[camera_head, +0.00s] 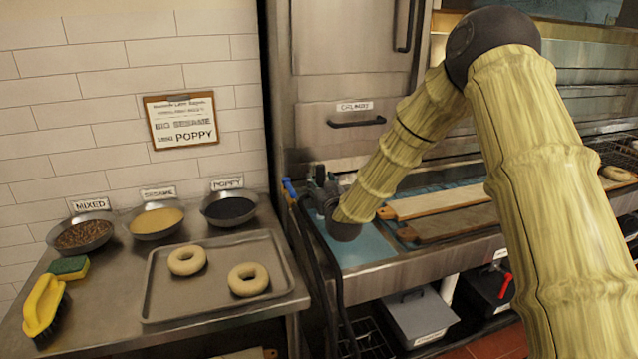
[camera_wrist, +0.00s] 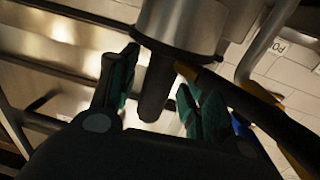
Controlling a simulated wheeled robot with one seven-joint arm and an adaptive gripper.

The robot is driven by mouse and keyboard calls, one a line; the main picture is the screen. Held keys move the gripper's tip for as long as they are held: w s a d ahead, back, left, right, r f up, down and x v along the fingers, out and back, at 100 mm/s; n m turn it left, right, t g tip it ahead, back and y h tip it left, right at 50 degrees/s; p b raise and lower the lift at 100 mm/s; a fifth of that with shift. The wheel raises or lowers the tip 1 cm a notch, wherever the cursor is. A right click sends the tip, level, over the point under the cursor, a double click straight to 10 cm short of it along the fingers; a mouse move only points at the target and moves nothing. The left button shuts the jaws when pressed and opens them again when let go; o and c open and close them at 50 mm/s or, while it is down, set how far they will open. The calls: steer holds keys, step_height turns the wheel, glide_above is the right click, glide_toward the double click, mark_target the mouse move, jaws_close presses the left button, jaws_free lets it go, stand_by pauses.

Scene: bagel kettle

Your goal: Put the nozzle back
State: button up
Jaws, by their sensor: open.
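In the wrist view, a dark nozzle (camera_wrist: 158,88) hangs below a round metal collar (camera_wrist: 185,22). It sits between the two teal-padded fingers of my gripper (camera_wrist: 160,92), which are spread with gaps on both sides. In the head view my gripper (camera_head: 322,190) is at the left end of the metal counter, beside a blue-tipped fitting (camera_head: 290,188). A black hose (camera_head: 322,275) hangs down from there in front of the counter. My arm and gripper partly hide the nozzle in the head view, and I cannot tell it from the gripper there.
A dark hose (camera_wrist: 265,115) crosses behind the right finger. Wooden boards (camera_head: 440,200) lie on the counter to the right. At left, a steel table carries a tray (camera_head: 200,300) with two bagels, bowls of toppings and a yellow brush (camera_head: 42,305). A lidded grey bin (camera_head: 418,315) stands below.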

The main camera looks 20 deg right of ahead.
steer(key=s+b, duration=0.2)
steer(key=s, duration=0.8)
steer(key=shift+s+a+f, duration=0.15)
steer(key=shift+a+f, duration=0.2)
steer(key=shift+a, duration=0.05)
steer(key=shift+c, duration=0.4)
